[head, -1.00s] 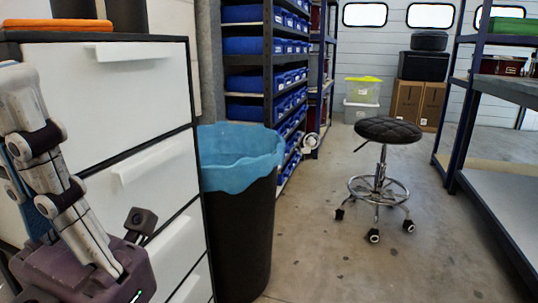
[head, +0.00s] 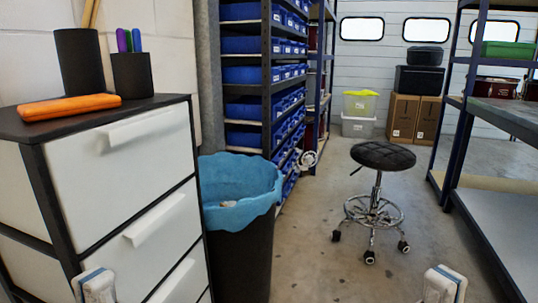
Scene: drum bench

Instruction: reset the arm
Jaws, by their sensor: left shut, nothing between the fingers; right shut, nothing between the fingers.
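Only the tip of my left gripper (head: 95,287) shows, at the bottom left edge of the head view, in front of the white drawer cabinet. Only the tip of my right gripper (head: 442,287) shows, at the bottom edge right of centre, over the floor. Both are pale with a blue band, and both are shut and empty. The rest of both arms is out of frame.
An orange object (head: 70,107) and two dark cups, one with pens (head: 132,73), stand on the cabinet (head: 120,170). A blue-lined bin (head: 240,185) is beside it. A stool (head: 383,156) stands on open floor (head: 330,265); shelving flanks both sides.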

